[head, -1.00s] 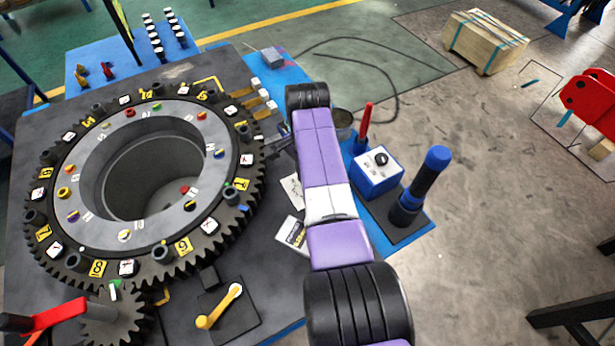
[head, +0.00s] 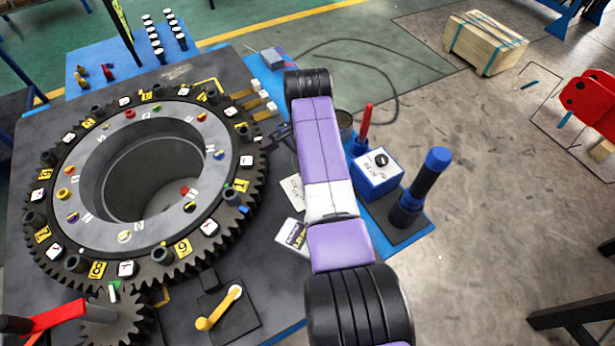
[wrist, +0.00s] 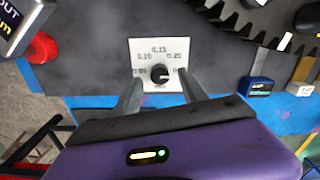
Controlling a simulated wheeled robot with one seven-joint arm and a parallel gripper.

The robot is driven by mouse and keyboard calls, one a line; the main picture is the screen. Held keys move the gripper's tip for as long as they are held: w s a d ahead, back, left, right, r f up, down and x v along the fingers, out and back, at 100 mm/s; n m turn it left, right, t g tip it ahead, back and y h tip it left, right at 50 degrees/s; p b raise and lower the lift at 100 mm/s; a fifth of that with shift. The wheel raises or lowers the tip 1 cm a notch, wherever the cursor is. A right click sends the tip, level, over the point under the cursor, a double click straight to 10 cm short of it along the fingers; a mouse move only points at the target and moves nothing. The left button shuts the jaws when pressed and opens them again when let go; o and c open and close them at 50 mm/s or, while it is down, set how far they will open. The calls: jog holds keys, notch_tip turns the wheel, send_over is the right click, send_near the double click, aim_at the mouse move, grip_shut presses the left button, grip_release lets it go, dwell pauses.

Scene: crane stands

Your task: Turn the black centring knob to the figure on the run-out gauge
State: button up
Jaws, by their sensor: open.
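The black centring knob (wrist: 160,73) is round and sits low on a white plate (wrist: 172,47) printed with figures; 0.10, 0.15 and 0.20 are legible around it. The figure its pointer marks is too small to tell. My gripper (wrist: 160,77) is open, one finger on each side of the knob in the wrist view, with gaps between; I cannot tell its height above the plate. The run-out gauge (wrist: 20,22) is cut off at the upper left, showing only letters and no readable figure.
A red button (wrist: 42,47) lies left of the plate. Blue (wrist: 256,87) and tan (wrist: 303,75) blocks stand to its right. The toothed ring (head: 140,190) fills the bench's left side. A blue box with another black knob (head: 381,160) and a blue cylinder (head: 425,185) stand right of my arm.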

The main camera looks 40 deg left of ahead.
jog(key=shift+r+b, duration=0.3)
jog(key=shift+r, duration=2.15)
